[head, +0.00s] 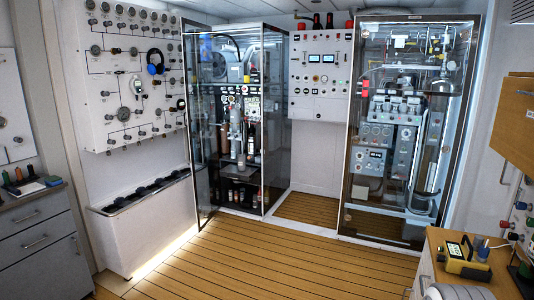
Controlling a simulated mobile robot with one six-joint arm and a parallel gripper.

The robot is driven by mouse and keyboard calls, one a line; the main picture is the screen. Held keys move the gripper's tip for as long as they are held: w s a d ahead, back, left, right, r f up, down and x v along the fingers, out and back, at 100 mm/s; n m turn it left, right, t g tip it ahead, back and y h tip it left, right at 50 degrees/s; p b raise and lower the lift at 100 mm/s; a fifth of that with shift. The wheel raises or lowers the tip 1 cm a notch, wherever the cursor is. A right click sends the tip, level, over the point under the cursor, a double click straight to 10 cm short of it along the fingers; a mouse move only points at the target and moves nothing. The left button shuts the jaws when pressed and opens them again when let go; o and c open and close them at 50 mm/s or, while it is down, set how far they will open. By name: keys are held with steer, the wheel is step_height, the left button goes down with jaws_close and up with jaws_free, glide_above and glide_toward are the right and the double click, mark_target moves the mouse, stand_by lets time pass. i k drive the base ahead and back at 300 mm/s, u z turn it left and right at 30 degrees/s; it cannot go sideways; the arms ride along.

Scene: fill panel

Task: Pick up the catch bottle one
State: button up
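No label for catch bottle one is readable. Several small bottles (240,194) stand low inside the glass-fronted left cabinet (198,140), and small vessels (241,161) show above them. I cannot tell which of these, if any, is catch bottle one. The left cabinet's glass door appears swung open toward me. My gripper is not in view.
A right glass cabinet (350,190) holds instruments and a tall cylinder. A wall panel (108,70) with gauges is at left, above a white ledge unit (140,230). A wooden desk (436,244) with a yellow device (466,264) is at right. The plank floor (270,265) is clear.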

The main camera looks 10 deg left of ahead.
mark_target(234, 150)
steer(key=u, duration=0.2)
steer(key=i, duration=0.5)
steer(key=u, duration=0.65)
steer(key=i, duration=1.95)
steer(key=u, duration=0.55)
steer(key=i, duration=1.95)
steer(key=z, duration=0.55)
steer(key=i, duration=1.95)
steer(key=z, duration=0.75)
steer(key=i, duration=0.5)
steer(key=z, duration=0.1)
steer(key=k, duration=0.8)
steer(key=z, duration=0.2)
steer(key=i, duration=0.65)
